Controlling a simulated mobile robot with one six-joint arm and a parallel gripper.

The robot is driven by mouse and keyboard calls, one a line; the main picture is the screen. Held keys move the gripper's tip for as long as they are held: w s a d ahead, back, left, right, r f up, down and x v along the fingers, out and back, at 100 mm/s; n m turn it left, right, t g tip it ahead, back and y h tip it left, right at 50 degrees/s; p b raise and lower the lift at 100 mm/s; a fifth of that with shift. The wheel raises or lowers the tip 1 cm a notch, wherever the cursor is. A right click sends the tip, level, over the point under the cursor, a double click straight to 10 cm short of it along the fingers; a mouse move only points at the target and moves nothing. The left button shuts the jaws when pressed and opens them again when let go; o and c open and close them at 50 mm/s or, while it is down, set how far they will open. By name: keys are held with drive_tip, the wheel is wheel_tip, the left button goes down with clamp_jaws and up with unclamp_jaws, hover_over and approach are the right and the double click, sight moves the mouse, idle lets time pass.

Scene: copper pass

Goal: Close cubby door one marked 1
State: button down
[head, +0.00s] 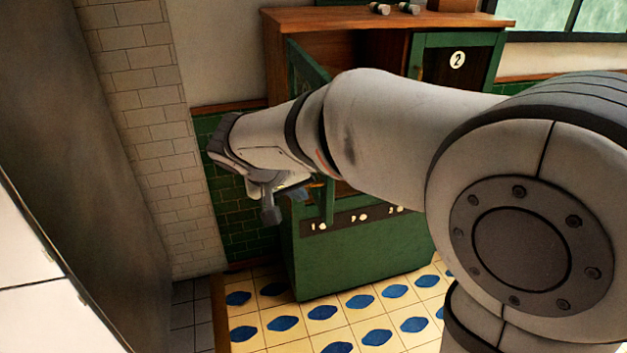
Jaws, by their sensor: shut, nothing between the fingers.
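The wooden cabinet (380,18) holds green-framed cubbies. On its left side a green door (309,74) stands swung open towards me, with the brown cubby interior (368,50) showing to its right. I cannot read a 1 on it; my arm covers its middle, and its lower end shows below the arm. The door marked 2 (457,62) is to the right. My gripper (270,206) is shut and empty, pointing down to the left of the open door's lower end. I cannot tell whether it touches the door.
A green lower front (362,255) with several small pale marks stands below the cubbies. A white brick wall (150,120) and green tiles (232,190) lie to the left. The patterned floor (345,318) in front is clear. Small items (380,8) sit on the cabinet top.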

sight(325, 197)
drive_tip(key=d, duration=0.3)
drive_tip(key=shift+w+d+r+p, duration=0.15)
drive_tip(key=shift+w+d+p, duration=0.1)
drive_tip(key=shift+w+p, duration=0.15)
